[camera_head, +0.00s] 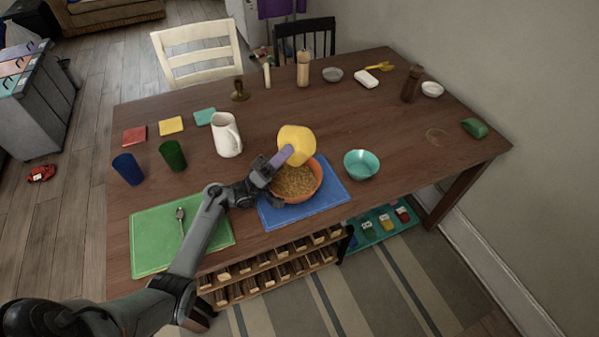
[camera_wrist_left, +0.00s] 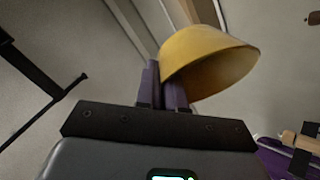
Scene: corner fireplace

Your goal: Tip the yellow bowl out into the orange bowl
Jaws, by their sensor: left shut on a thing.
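The yellow bowl (camera_head: 298,143) is held tilted steeply above the orange bowl, its underside turned up toward the head camera. It also shows in the left wrist view (camera_wrist_left: 205,58), with its rim slanting. My left gripper (camera_head: 283,156) is shut on the edge of the yellow bowl; its purple fingers also show in the left wrist view (camera_wrist_left: 165,85). The orange bowl (camera_head: 315,182) stands on the blue mat and holds a heap of small tan-brown bits. The inside of the yellow bowl is hidden in the head view. My right gripper is in neither view.
A blue mat (camera_head: 335,196) lies under the orange bowl. A teal bowl (camera_head: 362,164) stands close by on the right, a white pitcher (camera_head: 226,138) at the left. A green mat (camera_head: 152,240) with a spoon lies front left. The table's right part has free room.

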